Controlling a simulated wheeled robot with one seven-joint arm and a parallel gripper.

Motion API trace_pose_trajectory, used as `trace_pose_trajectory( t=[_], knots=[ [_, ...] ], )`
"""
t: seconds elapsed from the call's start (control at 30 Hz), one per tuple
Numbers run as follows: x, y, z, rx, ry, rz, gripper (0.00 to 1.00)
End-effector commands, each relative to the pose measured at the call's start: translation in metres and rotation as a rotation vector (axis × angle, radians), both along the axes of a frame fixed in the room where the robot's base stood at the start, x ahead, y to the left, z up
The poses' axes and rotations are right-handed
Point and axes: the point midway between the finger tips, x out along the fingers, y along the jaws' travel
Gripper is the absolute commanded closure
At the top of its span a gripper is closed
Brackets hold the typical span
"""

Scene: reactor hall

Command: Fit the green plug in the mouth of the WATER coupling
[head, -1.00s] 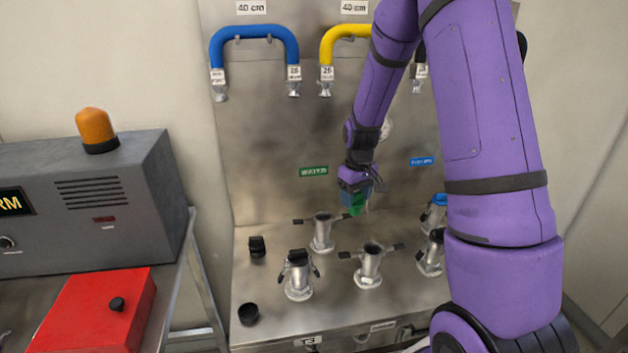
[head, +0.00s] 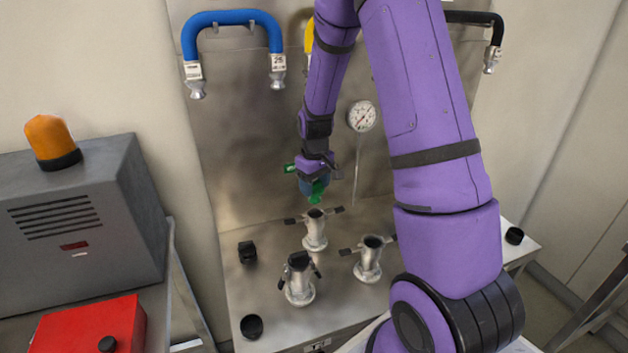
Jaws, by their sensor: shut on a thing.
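The green plug (head: 317,191) is held in my gripper (head: 313,180), which is shut on it and points down. The plug is just above a metal coupling (head: 315,232) with an open mouth and two dark side levers. A small gap seems to show between the plug's lower end and the mouth; I cannot tell exactly how well they line up. The green WATER label (head: 290,168) on the back panel is mostly hidden behind my gripper.
A capped coupling (head: 298,281) stands in front and an open one (head: 370,260) to the right. Black caps (head: 251,327) lie on the left of the bench. Blue (head: 232,18) and black hoses hang above, beside a gauge (head: 362,116). A grey alarm box (head: 80,225) is at left.

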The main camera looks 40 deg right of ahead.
Motion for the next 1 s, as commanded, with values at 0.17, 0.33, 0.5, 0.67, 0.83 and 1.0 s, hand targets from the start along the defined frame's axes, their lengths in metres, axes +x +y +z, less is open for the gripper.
trace_pose_trajectory(
  t=[0.17,0.33,0.5,0.67,0.83,1.0],
  knots=[
    [-0.001,0.0,-0.011,0.001,0.002,0.0,0.67],
    [0.0,0.0,-0.022,0.001,0.002,0.0,0.67],
    [0.0,0.0,-0.032,0.0,0.001,0.001,0.67],
    [0.0,0.0,-0.041,0.001,0.002,0.001,0.67],
    [-0.001,0.0,-0.052,0.001,0.002,0.001,0.67],
    [0.0,0.0,-0.061,0.0,0.001,0.0,0.67]
  ],
)
